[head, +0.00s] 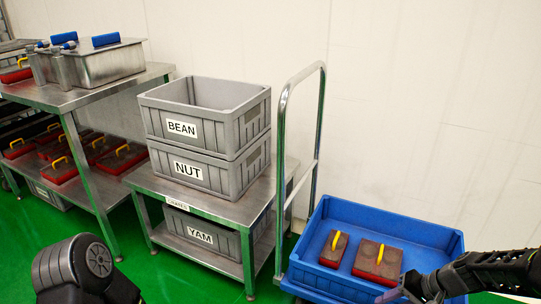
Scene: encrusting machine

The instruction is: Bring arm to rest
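My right arm comes in from the right edge, and its gripper (398,294) is low in the head view, at the front right of the blue crate (452,247). The fingers are small and partly cut off by the bottom edge, so I cannot tell whether they are open or shut, or touching the crate. My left arm shows only as a dark rounded link at the bottom left; its gripper is out of view. Two red-brown blocks with yellow handles, a smaller one (334,250) and a larger one (378,262), lie in the blue crate.
The blue crate sits by a metal push handle (282,150). Grey crates marked BEAN (235,125), NUT (225,178) and YAM (225,243) are on a steel rack. A steel table (95,92) at the left holds metal containers. Green floor is open in front.

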